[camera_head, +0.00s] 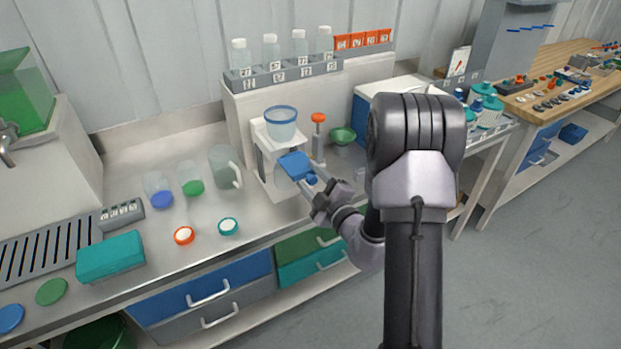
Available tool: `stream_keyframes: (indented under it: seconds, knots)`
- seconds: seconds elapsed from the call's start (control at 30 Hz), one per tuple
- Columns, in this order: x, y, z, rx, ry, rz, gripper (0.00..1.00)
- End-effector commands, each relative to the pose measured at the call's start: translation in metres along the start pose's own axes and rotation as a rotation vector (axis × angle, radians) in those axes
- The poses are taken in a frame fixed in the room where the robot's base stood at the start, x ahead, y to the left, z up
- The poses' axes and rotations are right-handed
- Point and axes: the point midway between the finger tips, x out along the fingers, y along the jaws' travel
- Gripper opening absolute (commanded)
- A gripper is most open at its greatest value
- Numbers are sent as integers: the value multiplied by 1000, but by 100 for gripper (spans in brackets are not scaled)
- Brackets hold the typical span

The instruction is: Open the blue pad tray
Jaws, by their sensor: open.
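A blue drawer front (203,290) with a pale bar handle is set under the left counter and looks shut; I cannot tell for certain that it is the blue pad tray. My gripper (307,182) is open, above the counter's front edge, up and to the right of this drawer. A small blue block-like piece (294,165) shows right at the fingertips, in front of a white stand. I cannot tell whether the fingers touch it. My arm hides part of the counter's right end.
A grey drawer (215,318) is below the blue one, with green (297,247) and teal (310,265) drawers to the right. The counter holds a teal box (110,257), jars, lids and a white stand with a blue-rimmed cup (281,124). The floor at right is clear.

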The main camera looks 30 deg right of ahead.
Motion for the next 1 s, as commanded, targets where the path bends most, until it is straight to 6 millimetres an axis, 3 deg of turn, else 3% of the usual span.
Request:
stream_keyframes:
  seconds: [0.13, 0.23, 0.37, 0.6, 0.83, 1.0]
  knots:
    - [-3, 0, 0, -1, -1, -1, 47]
    - [-16, 0, 1, -1, -3, -1, 47]
    - [-48, 1, 1, 2, -5, -1, 47]
    - [-123, 7, -3, 9, -10, -1, 47]
    - [-160, 5, -1, 6, -8, -1, 47]
    - [-174, 1, 0, 1, -3, 1, 47]
